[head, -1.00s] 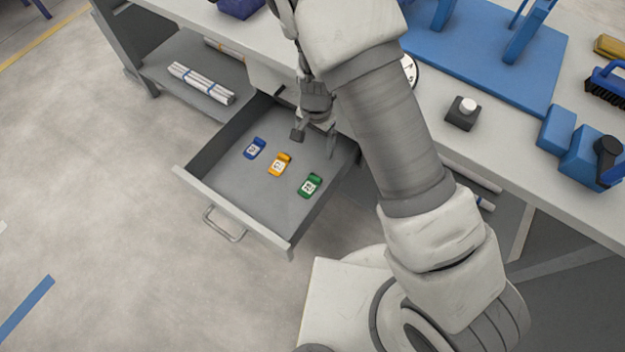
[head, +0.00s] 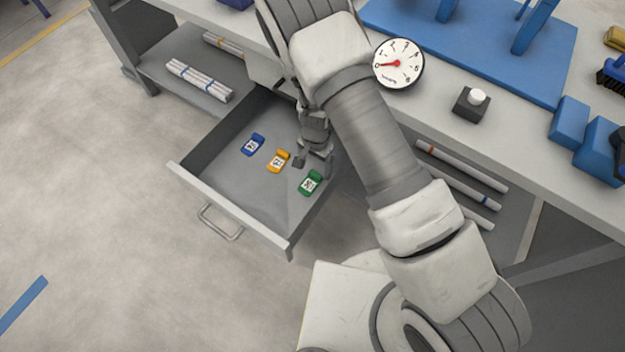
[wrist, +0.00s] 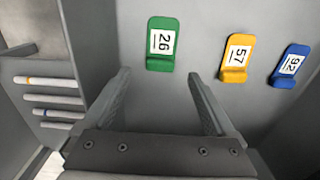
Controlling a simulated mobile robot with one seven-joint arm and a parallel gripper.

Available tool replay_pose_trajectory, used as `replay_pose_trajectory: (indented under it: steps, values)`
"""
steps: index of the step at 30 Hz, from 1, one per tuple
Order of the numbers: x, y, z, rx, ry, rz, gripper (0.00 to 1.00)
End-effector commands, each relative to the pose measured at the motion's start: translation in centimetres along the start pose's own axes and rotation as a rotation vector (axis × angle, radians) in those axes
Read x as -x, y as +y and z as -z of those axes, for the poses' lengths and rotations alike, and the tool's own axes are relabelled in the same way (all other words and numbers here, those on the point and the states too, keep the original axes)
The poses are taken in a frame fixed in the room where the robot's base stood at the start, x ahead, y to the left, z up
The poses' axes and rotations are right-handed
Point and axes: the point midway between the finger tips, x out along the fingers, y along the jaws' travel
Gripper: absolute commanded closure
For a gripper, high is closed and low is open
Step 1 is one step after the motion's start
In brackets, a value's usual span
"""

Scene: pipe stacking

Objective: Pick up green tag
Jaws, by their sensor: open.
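The green tag (head: 311,183) lies in the open drawer, nearest the drawer's right side. In the wrist view the green tag (wrist: 162,44), marked 26, lies beyond the fingertips, its lower end roughly between their lines. My gripper (head: 312,162) is inside the drawer space, just behind the green tag. In the wrist view my gripper (wrist: 158,75) is open, with nothing between its fingers. The yellow tag (head: 278,161), marked 57, and the blue tag (head: 252,145), marked 92, lie to the left in the head view.
The drawer (head: 230,212) is pulled out below the workbench (head: 520,140), its walls close around my gripper. Pipes (head: 465,180) lie on a shelf right of the drawer. A gauge (head: 399,63) and a button box (head: 471,104) are on the bench.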

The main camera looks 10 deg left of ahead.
Motion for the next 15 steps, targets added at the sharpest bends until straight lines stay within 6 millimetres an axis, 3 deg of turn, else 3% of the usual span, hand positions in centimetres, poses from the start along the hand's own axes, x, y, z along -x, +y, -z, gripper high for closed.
replay_pose_trajectory:
  steps: [7, 15]
  values:
    - [-4.0, 0.0, 0.0, 0.001, -0.002, -0.002, 0.09]
    - [-4.2, 0.0, 0.0, 0.001, -0.001, 0.000, 0.11]
